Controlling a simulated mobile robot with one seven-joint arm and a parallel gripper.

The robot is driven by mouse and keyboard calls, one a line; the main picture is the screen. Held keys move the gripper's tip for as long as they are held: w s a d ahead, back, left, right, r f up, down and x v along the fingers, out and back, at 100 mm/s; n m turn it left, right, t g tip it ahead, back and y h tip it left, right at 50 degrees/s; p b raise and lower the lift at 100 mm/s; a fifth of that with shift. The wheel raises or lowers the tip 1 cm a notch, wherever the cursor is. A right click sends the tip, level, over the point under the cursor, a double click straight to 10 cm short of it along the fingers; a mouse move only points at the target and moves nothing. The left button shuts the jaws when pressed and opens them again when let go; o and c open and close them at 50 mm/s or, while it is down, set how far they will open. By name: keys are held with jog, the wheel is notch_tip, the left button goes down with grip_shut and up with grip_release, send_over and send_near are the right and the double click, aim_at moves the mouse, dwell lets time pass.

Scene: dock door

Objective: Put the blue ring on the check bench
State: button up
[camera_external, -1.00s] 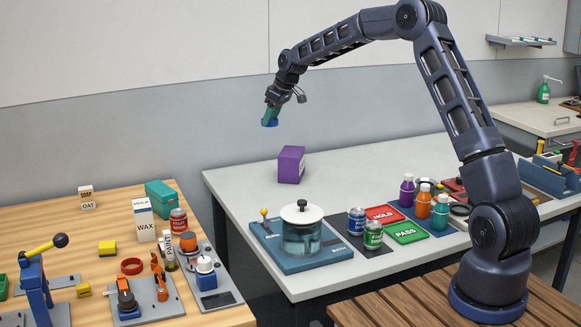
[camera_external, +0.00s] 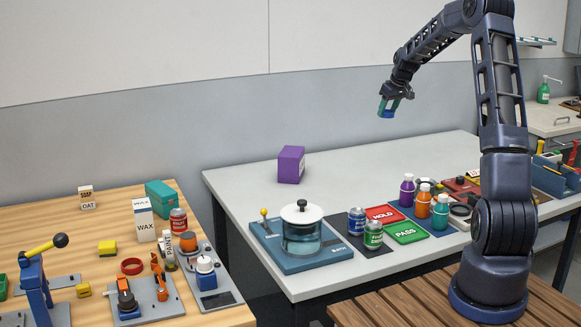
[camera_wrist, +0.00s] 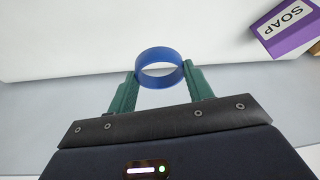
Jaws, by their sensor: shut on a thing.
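The blue ring (camera_wrist: 160,80) is between the two green fingers of my gripper (camera_external: 389,106), which is shut on it. In the external view the blue ring (camera_external: 386,115) shows small at the fingertips, in the air above the pale grey-topped bench (camera_external: 330,185). A wood-topped bench (camera_external: 65,222) stands to the left. Neither bench has a label that I can read, so I cannot tell by name which is the check bench.
A purple box (camera_external: 291,165), marked SOAP in the wrist view (camera_wrist: 288,25), stands on the grey bench. A glass pot (camera_external: 301,230), cans (camera_external: 373,234), bottles (camera_external: 424,199), and HOLD (camera_external: 384,215) and PASS (camera_external: 406,233) mats are nearer the front.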

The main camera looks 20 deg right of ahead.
jog(key=m, duration=0.2)
send_over(429, 169)
jog(key=s, duration=0.1)
jog(key=shift+h, duration=0.4)
jog(key=f, duration=2)
jog(key=shift+s+f, duration=0.1)
jog(key=shift+s, duration=0.2)
jog(key=shift+f, duration=0.1)
jog(key=o, duration=0.9)
jog(key=shift+o, duration=0.2)
